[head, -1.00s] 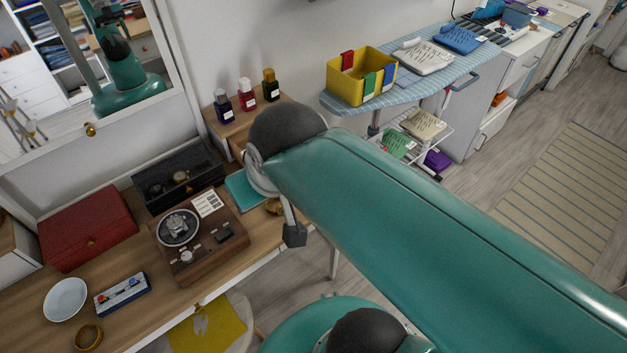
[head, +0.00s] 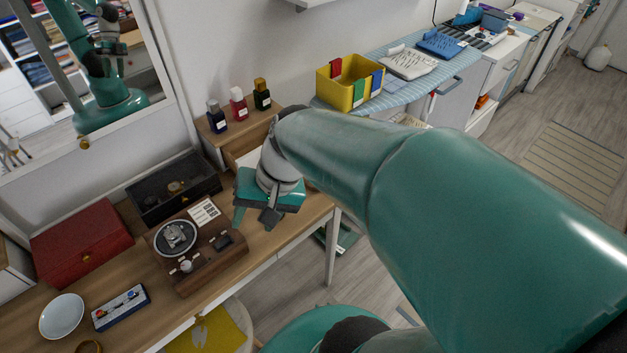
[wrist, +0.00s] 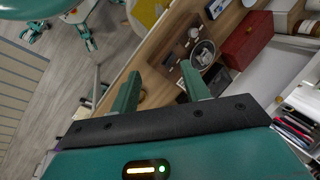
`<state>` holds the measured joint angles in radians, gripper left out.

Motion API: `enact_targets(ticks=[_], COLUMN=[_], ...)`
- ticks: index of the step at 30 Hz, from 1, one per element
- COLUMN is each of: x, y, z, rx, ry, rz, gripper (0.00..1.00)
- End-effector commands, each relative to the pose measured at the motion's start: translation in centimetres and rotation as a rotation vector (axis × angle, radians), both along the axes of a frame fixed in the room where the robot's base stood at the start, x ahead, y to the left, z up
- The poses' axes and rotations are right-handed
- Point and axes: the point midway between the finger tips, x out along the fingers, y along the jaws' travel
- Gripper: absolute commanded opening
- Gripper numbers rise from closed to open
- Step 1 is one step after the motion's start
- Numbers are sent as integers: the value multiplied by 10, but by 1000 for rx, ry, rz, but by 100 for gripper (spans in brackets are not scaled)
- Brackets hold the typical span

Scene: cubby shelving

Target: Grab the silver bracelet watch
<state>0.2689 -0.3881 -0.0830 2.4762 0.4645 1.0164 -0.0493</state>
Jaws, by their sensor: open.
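A silver bracelet watch (head: 176,237) appears to lie in the round dark dish set in a brown wooden box on the table. The round dish with silver in it also shows in the wrist view (wrist: 203,53), beyond my fingertips. My gripper (head: 254,216) is over the table to the right of the wooden box, apart from the watch. In the wrist view my gripper (wrist: 160,80) has two teal fingers spread wide with nothing between them. The watch's finer shape is too small to tell.
A black glass-topped box (head: 174,188) and a red box (head: 82,242) stand behind. A white bowl (head: 62,316) and a blue-white case (head: 121,307) lie at the front left. Several bottles (head: 238,103) stand on a raised wooden stand. A mirror hangs on the wall.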

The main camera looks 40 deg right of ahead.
Motion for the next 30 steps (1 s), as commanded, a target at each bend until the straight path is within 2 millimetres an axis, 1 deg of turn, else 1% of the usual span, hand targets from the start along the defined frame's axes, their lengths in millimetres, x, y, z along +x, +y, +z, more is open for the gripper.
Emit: enact_targets(ticks=[1,5,8,11,14,17,18,20,21,24,27,30], x=[4,18,29,40,47,49,49,45,40,24,6,-6], y=[-7,-24,-42,-67,-100,-138,-155,-180,-198,-240,-271,-289], z=[-11,-31,-45,-61,-77,-97,-106,-120,-131,-156,-178,-190], rx=[82,295,457,613,762,901,953,1027,1072,1168,1229,1260], ry=[47,121,155,173,166,144,129,101,79,15,-45,-86], rz=[-81,-285,-453,-629,-813,-1003,-1082,-1198,-1279,-1467,-1612,-1694], gripper=[46,46,46,46,46,46,46,46,46,46,46,46])
